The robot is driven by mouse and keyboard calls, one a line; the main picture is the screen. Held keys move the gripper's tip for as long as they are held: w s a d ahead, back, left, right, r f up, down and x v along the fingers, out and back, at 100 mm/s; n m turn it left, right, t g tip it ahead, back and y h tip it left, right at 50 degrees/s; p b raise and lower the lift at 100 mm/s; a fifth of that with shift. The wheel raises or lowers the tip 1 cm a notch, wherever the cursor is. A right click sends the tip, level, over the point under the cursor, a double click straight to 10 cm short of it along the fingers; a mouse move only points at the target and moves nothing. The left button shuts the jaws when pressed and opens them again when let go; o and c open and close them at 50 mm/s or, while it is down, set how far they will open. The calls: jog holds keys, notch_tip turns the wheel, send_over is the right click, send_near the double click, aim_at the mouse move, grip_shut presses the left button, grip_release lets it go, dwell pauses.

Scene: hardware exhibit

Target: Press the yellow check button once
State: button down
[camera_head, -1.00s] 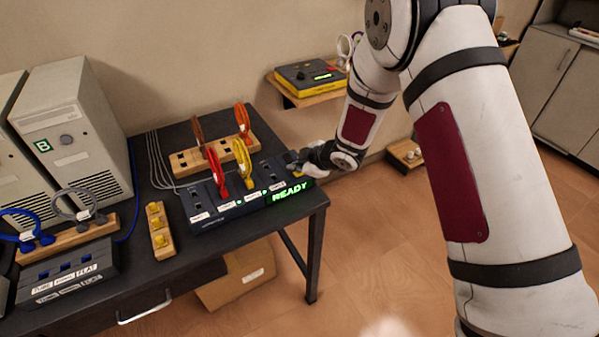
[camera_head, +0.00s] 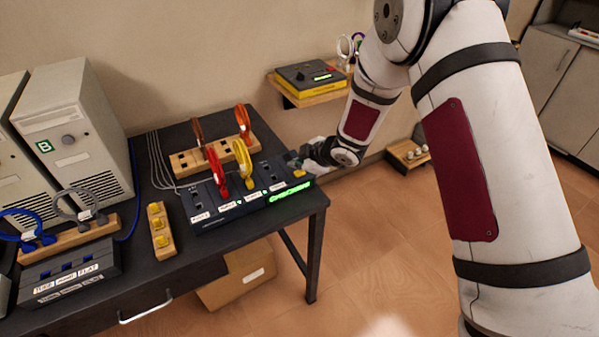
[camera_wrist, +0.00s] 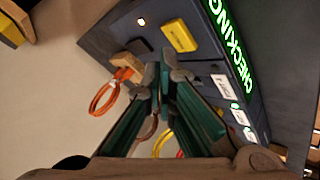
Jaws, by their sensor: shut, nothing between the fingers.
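The yellow check button (camera_head: 299,173) sits at the right end of the dark console (camera_head: 212,221). It is also clear in the wrist view (camera_wrist: 179,37), uncovered, just beyond and right of the fingertips. The green display (camera_head: 290,192) on the console's front edge shows lit text, reading "CHECKING" in the wrist view (camera_wrist: 229,48). My gripper (camera_wrist: 158,62) is shut and empty. Its tips are near the button and appear apart from it. In the head view my gripper (camera_head: 294,160) is small, just behind the button.
Red (camera_head: 216,170) and yellow (camera_head: 243,163) cable loops stand in the console. Brown and orange loops are in a wooden rack (camera_head: 190,160) behind it. Yellow blocks on a wooden strip (camera_head: 162,240) lie to the left. A shelf holds a yellow-black device (camera_head: 308,78).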

aim_at(298, 174)
jog(key=shift+r, duration=0.15)
jog(key=shift+r+p, duration=0.75)
jog(key=shift+r, duration=1.65)
